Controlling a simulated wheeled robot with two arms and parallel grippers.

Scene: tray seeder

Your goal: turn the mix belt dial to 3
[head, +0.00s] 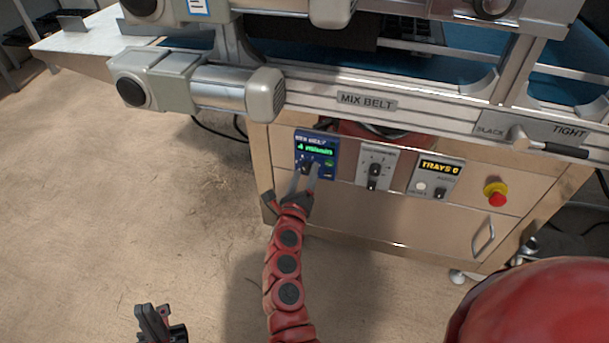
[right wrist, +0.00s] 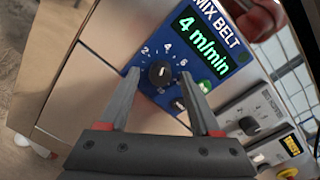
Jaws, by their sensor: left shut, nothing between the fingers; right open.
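The blue mix belt panel (head: 330,162) is on the front of the machine cabinet, and its green display reads 4 m/min. In the right wrist view, the black mix belt dial (right wrist: 161,73) sits below the display, with the numbers 2, 4 and 6 around it. My right gripper (head: 306,170) is open in front of this panel. In the right wrist view its fingertips (right wrist: 162,78) straddle the dial, with visible gaps; contact cannot be told. The dial's exact pointer direction is unclear. My left gripper (head: 152,318) is shut and empty, low over the floor.
A green button (right wrist: 205,87) and a small switch (right wrist: 178,104) lie close to the dial. Right of the panel are a grey dial plate (head: 376,165), a tray counter (head: 440,178) and a red stop button (head: 497,194). The conveyor rail (head: 430,117) overhangs the panels.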

